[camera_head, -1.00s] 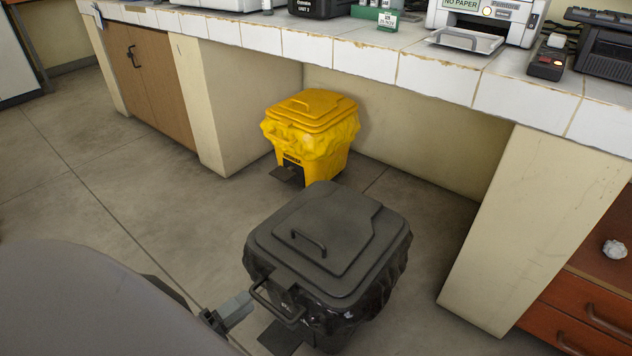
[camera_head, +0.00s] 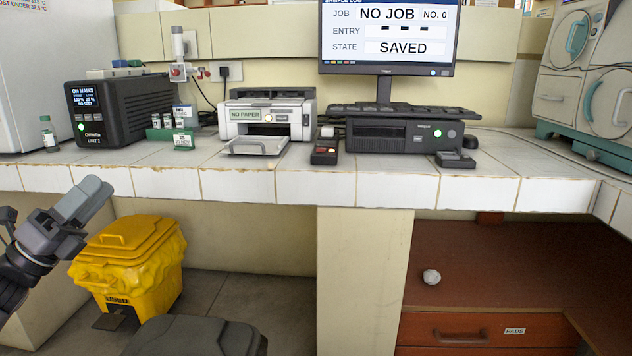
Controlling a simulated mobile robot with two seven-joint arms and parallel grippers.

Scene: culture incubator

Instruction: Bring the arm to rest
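My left gripper (camera_head: 88,196) comes in at the left edge, in front of the tiled bench's front edge and above the yellow bin. Its two grey fingers lie close together, with nothing seen between them. It points up and to the right and appears clear of the bench and bin. My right gripper is not in view.
The tiled bench (camera_head: 330,187) carries a black unit (camera_head: 125,108), a small vial (camera_head: 48,133), a printer (camera_head: 268,115), a small black device with lit buttons (camera_head: 326,150) and a monitor (camera_head: 388,38). Below stand a yellow bin (camera_head: 130,262), a black bin lid (camera_head: 195,338) and drawers (camera_head: 480,330).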

